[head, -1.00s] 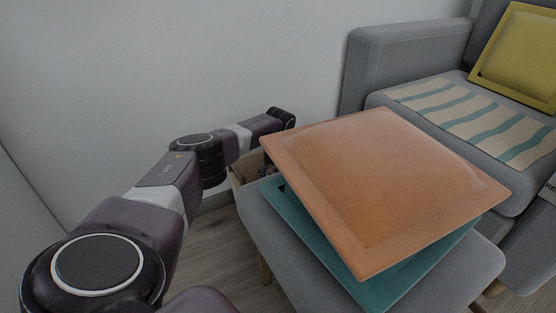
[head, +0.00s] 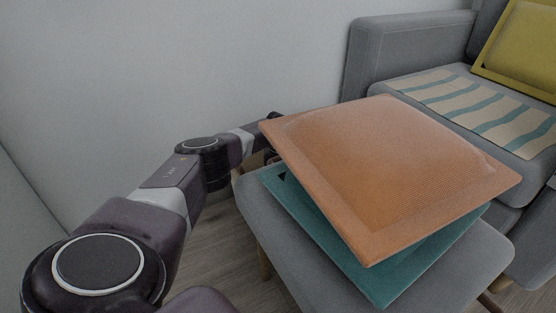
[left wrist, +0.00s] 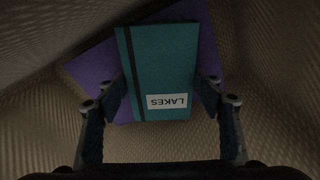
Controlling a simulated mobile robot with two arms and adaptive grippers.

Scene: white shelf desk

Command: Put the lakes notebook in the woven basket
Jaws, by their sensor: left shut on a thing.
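The lakes notebook (left wrist: 168,75) is teal with a dark elastic band and a white LAKES label, which reads upside down in the left wrist view. My left gripper (left wrist: 160,92) is shut on it, one finger at each side edge. The woven basket (left wrist: 50,125) surrounds the notebook and fingers with its tan woven walls, so the notebook is inside it. I cannot tell whether the notebook touches the bottom. In the head view my left arm reaches behind the orange cushion, and the gripper and notebook are hidden there. My right gripper is out of view.
A purple flat item (left wrist: 92,68) lies beneath the notebook in the basket. An orange cushion (head: 400,170) rests on a teal one (head: 380,285) on a grey ottoman (head: 265,225). A grey sofa (head: 400,45) stands behind, right. A wall is at the left.

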